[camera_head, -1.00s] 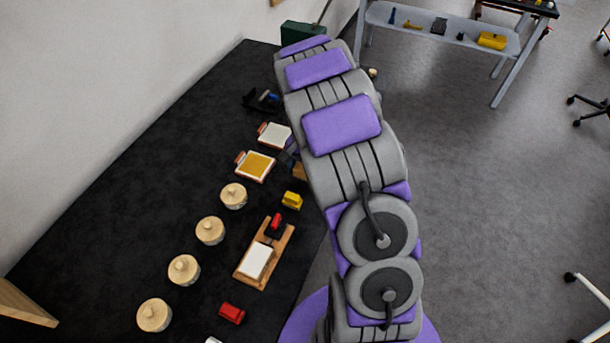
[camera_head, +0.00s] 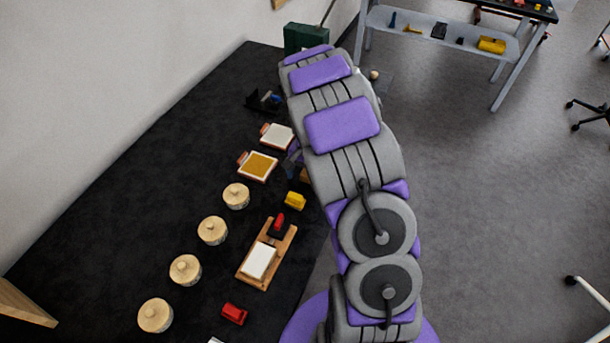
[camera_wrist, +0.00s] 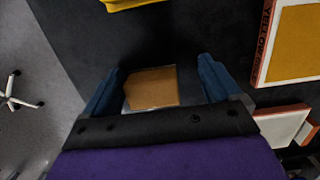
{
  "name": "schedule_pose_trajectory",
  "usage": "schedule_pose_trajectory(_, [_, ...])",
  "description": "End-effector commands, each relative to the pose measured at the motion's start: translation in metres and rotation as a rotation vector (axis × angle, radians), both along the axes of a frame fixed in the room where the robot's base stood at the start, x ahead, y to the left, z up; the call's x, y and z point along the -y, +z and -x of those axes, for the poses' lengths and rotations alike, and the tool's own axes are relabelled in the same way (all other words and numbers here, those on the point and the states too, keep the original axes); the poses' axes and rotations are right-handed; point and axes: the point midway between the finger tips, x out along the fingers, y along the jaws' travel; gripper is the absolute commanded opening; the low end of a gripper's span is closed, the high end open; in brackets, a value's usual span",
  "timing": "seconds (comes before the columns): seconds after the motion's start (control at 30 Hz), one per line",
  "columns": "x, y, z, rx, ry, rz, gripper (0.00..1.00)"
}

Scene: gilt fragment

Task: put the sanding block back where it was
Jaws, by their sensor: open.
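A tan block with a grey lower edge, which looks like the sanding block (camera_wrist: 152,86), lies between the blue fingers of my gripper (camera_wrist: 161,66) in the wrist view. The fingers stand apart on either side of it, with a gap visible at the right; whether the left finger touches it I cannot tell. In the head view a small brown part of the block (camera_head: 304,175) shows at the left edge of my arm. The arm hides most of my gripper there.
On the black table are a yellow block (camera_head: 295,201), a wooden board (camera_head: 277,253) with red and white pieces, a yellow-topped tray (camera_head: 258,166), a white-topped tray (camera_head: 277,136), several round wooden-lidded pots (camera_head: 212,230) and a red block (camera_head: 234,314). A green box (camera_head: 304,38) stands at the far end.

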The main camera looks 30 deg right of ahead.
Motion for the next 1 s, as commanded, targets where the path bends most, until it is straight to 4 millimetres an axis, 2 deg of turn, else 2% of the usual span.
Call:
schedule_pose_trajectory(0.17, [0.003, 0.007, -0.001, 0.002, 0.0, -0.001, 0.91])
schedule_pose_trajectory(0.27, [0.002, 0.018, -0.002, 0.003, 0.0, 0.001, 0.91])
schedule_pose_trajectory(0.7, [0.009, 0.101, -0.008, 0.003, 0.0, 0.003, 0.91])
schedule_pose_trajectory(0.87, [0.011, 0.119, -0.01, 0.003, 0.002, 0.002, 0.91])
schedule_pose_trajectory(1.0, [0.003, 0.133, 0.001, -0.003, 0.029, 0.006, 0.91])
